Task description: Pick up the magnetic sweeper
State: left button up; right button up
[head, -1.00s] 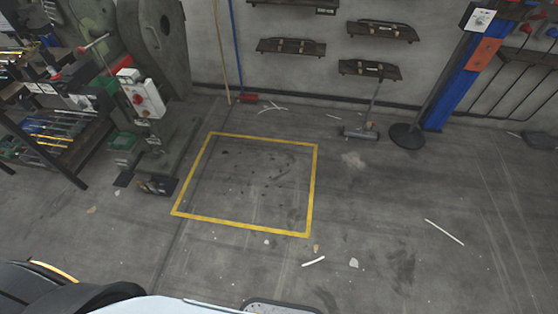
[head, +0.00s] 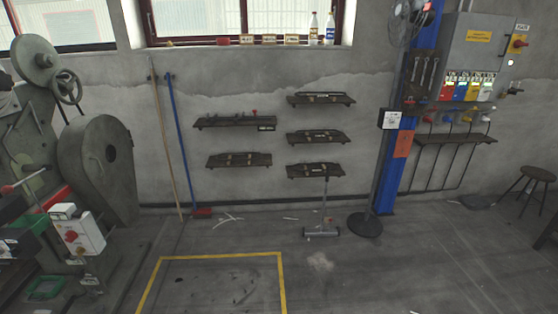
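What looks like the magnetic sweeper (head: 321,231) stands on the floor near the back wall, right of the middle in the head view. It has a low, wide grey bar head and a thin upright handle (head: 324,203). The handle's top reaches the lowest wall shelf, and I cannot tell whether it touches it. Neither of my grippers shows in the head view.
A pedestal fan (head: 366,224) stands close to the right of the sweeper, by a blue column (head: 391,180). A broom (head: 202,212) leans on the wall to the left. Machines (head: 97,165) fill the left side. The yellow-marked floor (head: 222,256) holds only small debris.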

aim_at(321, 231)
jog(key=i+j+u, duration=0.1)
jog(key=i, duration=1.1)
jog(key=i+j, duration=0.15)
jog(key=i, duration=1.1)
jog(key=j+u, duration=0.05)
